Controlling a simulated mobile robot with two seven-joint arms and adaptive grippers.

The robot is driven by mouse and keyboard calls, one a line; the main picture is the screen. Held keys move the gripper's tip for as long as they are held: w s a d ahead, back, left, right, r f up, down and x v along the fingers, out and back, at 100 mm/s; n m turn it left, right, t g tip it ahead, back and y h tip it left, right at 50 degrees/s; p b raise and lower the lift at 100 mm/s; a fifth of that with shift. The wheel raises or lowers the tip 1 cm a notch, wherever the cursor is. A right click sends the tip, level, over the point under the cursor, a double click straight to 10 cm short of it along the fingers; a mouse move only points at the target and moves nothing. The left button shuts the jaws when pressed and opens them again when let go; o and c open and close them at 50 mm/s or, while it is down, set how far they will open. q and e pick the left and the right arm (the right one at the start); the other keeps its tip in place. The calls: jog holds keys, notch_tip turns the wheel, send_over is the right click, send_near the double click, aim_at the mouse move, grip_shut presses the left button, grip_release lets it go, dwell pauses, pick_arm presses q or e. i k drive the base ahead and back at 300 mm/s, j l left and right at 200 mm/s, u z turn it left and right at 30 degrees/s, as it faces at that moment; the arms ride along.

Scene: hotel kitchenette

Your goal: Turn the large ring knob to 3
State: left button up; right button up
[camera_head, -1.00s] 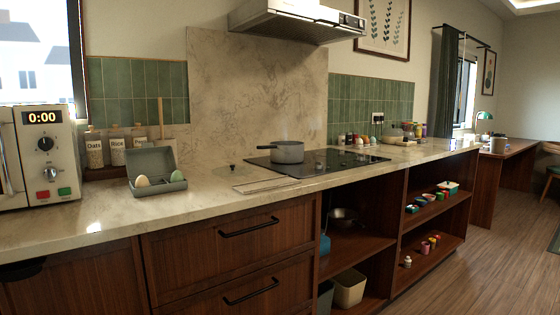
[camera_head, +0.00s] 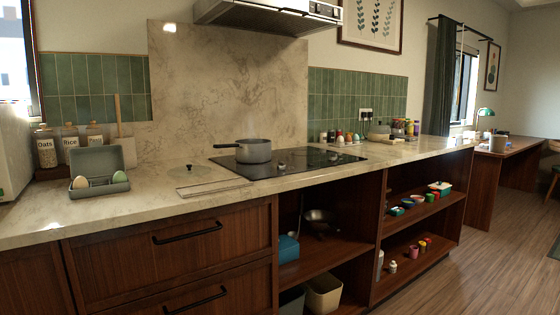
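A black glass hob (camera_head: 290,162) is set into the pale stone counter. A grey pot (camera_head: 254,151) with a handle to the left stands on its left part. Small knob-like shapes (camera_head: 333,155) show on the right part of the hob; they are too small to tell which is the large ring knob or where it points. Neither of my grippers is in view.
The stone counter (camera_head: 120,208) runs across the view. An egg box (camera_head: 100,172) and jars (camera_head: 70,146) stand at the left. A flat lid or board (camera_head: 197,173) lies left of the hob. Open shelves (camera_head: 335,255) are below; wooden floor (camera_head: 450,275) is clear at right.

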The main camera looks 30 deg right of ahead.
aim_at(281, 166)
jog(key=l, duration=0.55)
jog(key=k+l+u, duration=0.15)
jog(key=l, duration=1)
jog(key=k+l+u, duration=0.1)
jog(key=l, duration=0.45)
